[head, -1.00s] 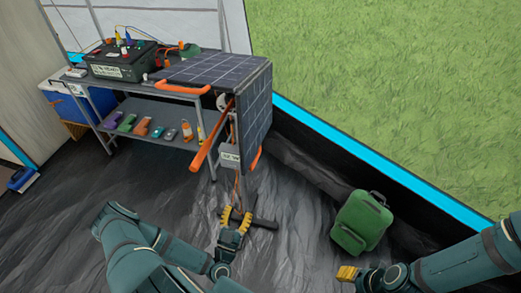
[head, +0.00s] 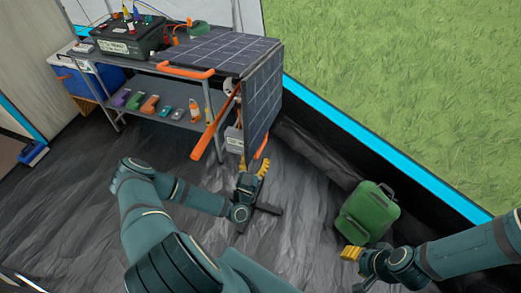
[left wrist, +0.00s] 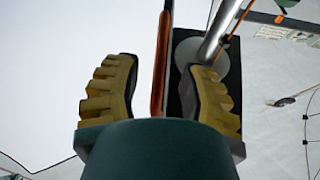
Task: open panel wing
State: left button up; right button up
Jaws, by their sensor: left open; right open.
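The solar panel's flat part (head: 222,50) lies on the table top with an orange handle (head: 186,71) on its front edge. Its wing (head: 263,98) hangs down from the table's right end, with an orange handle (head: 262,146) near its lower edge. My left gripper (head: 256,167) is open just below that lower handle. In the left wrist view, an orange bar (left wrist: 160,55), seemingly this handle, shows between the open fingers (left wrist: 163,92); I cannot tell if they touch it. My right gripper (head: 350,253) is open and empty, low at the right, away from the panel.
A long orange bar (head: 212,130) slants down in front of the wing. A labelled grey box (head: 234,138) hangs beside it. A battery box (head: 125,38) and several small items occupy the table and shelf.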

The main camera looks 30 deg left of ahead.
aim_at(260, 149)
pick_arm(q)
jog(key=shift+x, duration=1.7)
grip_shut()
